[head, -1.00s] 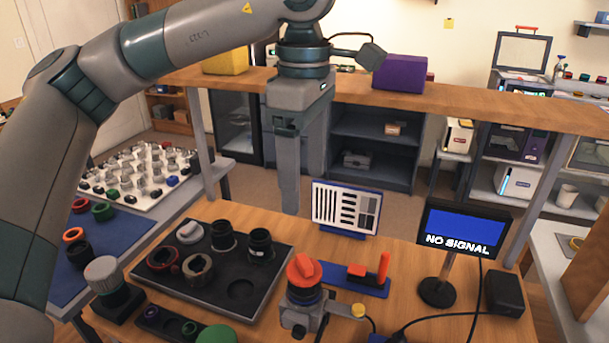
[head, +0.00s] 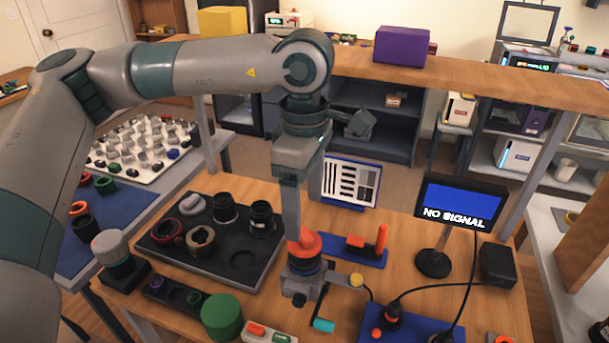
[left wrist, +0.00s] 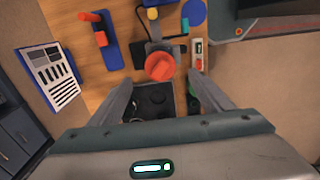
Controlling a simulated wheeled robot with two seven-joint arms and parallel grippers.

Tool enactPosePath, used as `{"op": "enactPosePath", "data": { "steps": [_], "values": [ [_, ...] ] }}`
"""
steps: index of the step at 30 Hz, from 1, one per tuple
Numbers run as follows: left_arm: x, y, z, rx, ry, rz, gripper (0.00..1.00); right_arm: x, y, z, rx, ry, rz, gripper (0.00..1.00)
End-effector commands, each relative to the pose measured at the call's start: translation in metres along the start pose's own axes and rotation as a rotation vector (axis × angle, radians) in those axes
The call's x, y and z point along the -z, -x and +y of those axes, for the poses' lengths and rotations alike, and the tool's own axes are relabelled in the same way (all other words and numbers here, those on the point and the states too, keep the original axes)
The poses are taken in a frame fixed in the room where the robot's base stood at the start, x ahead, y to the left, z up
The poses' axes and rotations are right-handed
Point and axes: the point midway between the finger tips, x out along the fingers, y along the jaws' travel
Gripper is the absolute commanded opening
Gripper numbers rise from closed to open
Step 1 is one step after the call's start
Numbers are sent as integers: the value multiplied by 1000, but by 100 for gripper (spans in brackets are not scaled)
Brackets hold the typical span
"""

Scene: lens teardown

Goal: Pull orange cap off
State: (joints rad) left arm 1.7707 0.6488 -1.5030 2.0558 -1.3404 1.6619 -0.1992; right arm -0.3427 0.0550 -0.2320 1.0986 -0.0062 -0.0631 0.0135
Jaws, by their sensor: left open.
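The orange cap (head: 309,241) sits on top of a dark lens (head: 304,265) held upright in a small stand on the wooden table. My left gripper (head: 295,236) points down, with its fingertips at the cap in the head view and partly covering it. In the left wrist view the orange cap (left wrist: 160,66) lies just beyond the two spread fingers (left wrist: 158,85), with a raised grip bar across it. The left gripper is open and holds nothing. Whether a finger touches the cap, I cannot tell. My right gripper is not in view.
A black tray (head: 163,262) of lens parts is left of the stand. A blue holder with an orange tool (head: 382,240) is behind right. A monitor (head: 460,205) stands at right, a test chart (head: 350,182) at the back, and a green cylinder (head: 221,316) in front.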

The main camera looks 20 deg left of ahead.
Motion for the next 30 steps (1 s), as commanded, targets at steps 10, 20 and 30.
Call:
{"op": "enactPosePath", "data": {
  "steps": [10, 20, 30],
  "values": [
    [0, -50, 0, 1, 0, 0, 72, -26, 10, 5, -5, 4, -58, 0],
    [0, -66, 0, 0, 0, -1, 72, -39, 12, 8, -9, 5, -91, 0],
    [0, -66, 0, -1, 0, 0, 44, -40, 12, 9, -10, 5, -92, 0]
  ]
}}
